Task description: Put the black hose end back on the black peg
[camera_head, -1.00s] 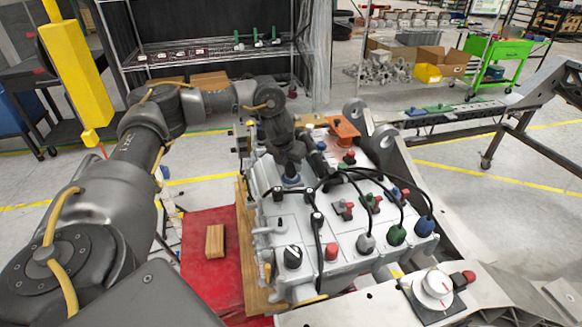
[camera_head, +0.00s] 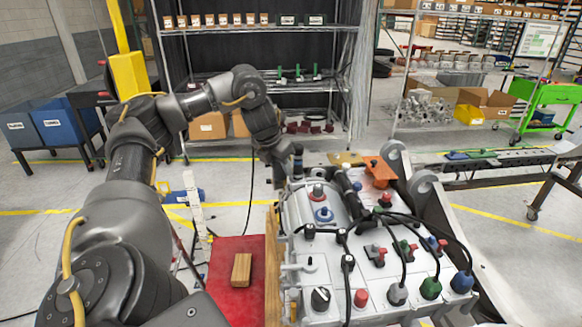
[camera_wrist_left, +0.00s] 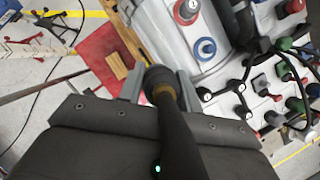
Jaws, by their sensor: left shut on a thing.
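My left gripper (camera_head: 284,172) hangs over the far left edge of the grey chassis block (camera_head: 300,270). In the left wrist view its two grey fingers (camera_wrist_left: 160,88) are shut on a black tubular piece with a tan band, which looks like the black hose end (camera_wrist_left: 183,135). It is clear of the block, to the left of a blue ring fitting (camera_head: 323,214) and a red one (camera_head: 317,192). I cannot tell for certain which fitting is the black peg. My right gripper is not in view.
Thin black hoses run across the block to grey (camera_head: 397,293), green (camera_head: 430,288) and blue (camera_head: 461,282) ends. A thick black hose (camera_head: 348,190) rises near the gripper. A wooden block (camera_head: 241,269) lies on a red mat (camera_head: 222,263) at left. Shelving stands behind.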

